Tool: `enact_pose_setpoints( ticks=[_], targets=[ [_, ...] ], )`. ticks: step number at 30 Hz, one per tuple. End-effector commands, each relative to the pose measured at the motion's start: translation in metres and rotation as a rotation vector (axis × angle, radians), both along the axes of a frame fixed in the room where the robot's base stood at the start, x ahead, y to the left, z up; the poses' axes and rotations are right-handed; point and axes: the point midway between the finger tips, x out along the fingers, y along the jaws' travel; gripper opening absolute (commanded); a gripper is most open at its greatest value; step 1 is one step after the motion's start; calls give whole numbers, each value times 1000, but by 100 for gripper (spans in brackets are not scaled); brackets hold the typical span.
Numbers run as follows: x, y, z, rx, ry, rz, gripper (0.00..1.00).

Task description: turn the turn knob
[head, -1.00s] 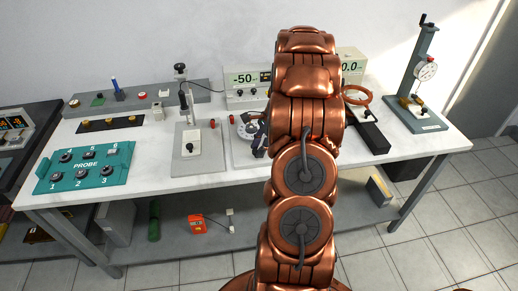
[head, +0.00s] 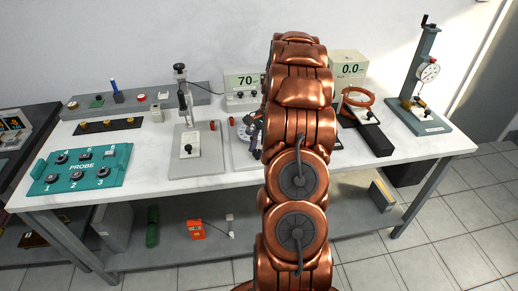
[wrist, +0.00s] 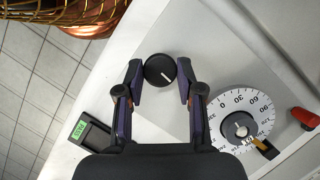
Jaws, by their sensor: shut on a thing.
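The turn knob (wrist: 160,70) is a round black knob with a white pointer line, on a light grey plate in the wrist view. The pointer slants toward the lower right of that view. My gripper (wrist: 160,78) has one dark finger on each side of the knob and is shut on it. In the head view my copper arm hides the knob and most of the gripper.
A white degree dial (wrist: 238,122) with its own grey hub lies right of the gripper, with a red piece (wrist: 305,117) beyond it. A small meter with a green screen (wrist: 80,131) lies left.

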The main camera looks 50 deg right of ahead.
Motion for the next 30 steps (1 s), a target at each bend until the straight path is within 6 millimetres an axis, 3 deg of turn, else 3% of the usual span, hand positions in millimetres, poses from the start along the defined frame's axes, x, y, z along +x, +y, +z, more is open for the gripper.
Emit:
enact_pose_setpoints(
  ticks=[7, 8, 15, 25, 30],
  targets=[
    [-1, 0, -2, 1, 3, 0, 2],
    [-1, 0, -2, 1, 3, 0, 39],
    [-1, 0, -1, 1, 2, 0, 62],
    [0, -1, 1, 0, 0, -1, 62],
    [1, -6, 14, -1, -2, -1, 62]
  ],
)
